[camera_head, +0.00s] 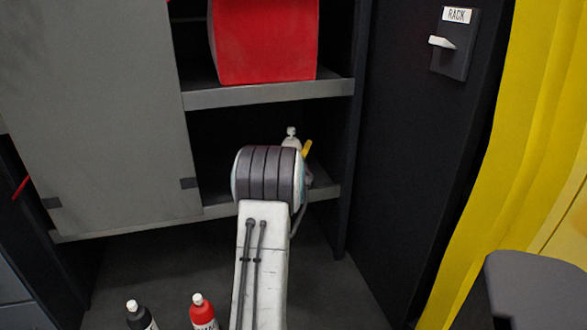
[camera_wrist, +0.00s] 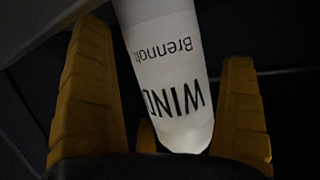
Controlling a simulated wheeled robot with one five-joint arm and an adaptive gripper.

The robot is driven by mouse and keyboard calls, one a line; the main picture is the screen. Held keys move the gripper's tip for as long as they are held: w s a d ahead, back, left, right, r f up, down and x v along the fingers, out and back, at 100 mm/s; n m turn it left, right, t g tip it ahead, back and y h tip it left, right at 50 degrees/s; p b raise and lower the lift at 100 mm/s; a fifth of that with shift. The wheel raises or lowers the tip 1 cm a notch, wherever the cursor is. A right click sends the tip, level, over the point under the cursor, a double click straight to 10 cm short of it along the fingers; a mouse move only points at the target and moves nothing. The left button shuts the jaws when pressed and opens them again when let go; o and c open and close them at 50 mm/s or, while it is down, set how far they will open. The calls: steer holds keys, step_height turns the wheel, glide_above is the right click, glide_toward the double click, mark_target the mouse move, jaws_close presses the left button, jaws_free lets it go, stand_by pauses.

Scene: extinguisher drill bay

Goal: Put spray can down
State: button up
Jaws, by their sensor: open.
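The white spray can (camera_wrist: 165,65) shows in the wrist view, with dark lettering that reads "WIN…" and "Brenno…". It lies between the two yellow fingers of my gripper (camera_wrist: 165,48), with dark gaps visible beside it. The fingers are open around the can. In the head view the can's white top (camera_head: 291,138) shows above my wrist, in the lower shelf compartment. One yellow fingertip (camera_head: 307,147) shows just right of it. My arm hides the can's base, so I cannot see its contact with the lower shelf (camera_head: 325,193).
A red box (camera_head: 265,42) stands on the upper shelf (camera_head: 270,93). A grey panel (camera_head: 100,110) covers the left side. A black bottle (camera_head: 138,315) and a red bottle (camera_head: 202,312) stand low in front. A "RACK" switch (camera_head: 455,45) is on the right wall, beside yellow sheeting (camera_head: 500,150).

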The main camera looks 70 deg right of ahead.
steer(key=v, duration=1.1)
steer(key=shift+a+b, duration=0.4)
steer(key=shift+b, duration=0.05)
steer(key=shift+r, duration=0.1)
steer(key=w+a+f+n+t+y, duration=0.1)
steer(key=w+a+n+t+y, duration=0.2)
steer(key=w+a, duration=0.8)
steer(key=w+a+f+n+y, duration=0.1)
steer(key=w+a+n+y, duration=0.15)
steer(key=a, duration=0.65)
steer(key=w+a+f+n+y, duration=0.2)
steer(key=w+a+y, duration=0.1)
steer(key=a, duration=0.6)
steer(key=s+a+f+n+g+y, duration=0.1)
steer(key=s+a+n, duration=0.1)
steer(key=s+a, duration=0.2)
steer(key=s+a+f+n+g+y, duration=0.1)
steer(key=s+a, duration=0.4)
steer(key=a, duration=0.6)
steer(key=s+a+f+n+g+y, duration=0.1)
steer(key=s+a+n+g+y, duration=0.1)
steer(key=a, duration=0.6)
steer(key=s+n+y, duration=0.1)
steer(key=s+n, duration=0.1)
steer(key=shift+s+a+f+n+g, duration=0.2)
steer(key=shift+n+g, duration=0.1)
steer(key=shift+n, duration=0.05)
steer(key=shift+y, duration=0.25)
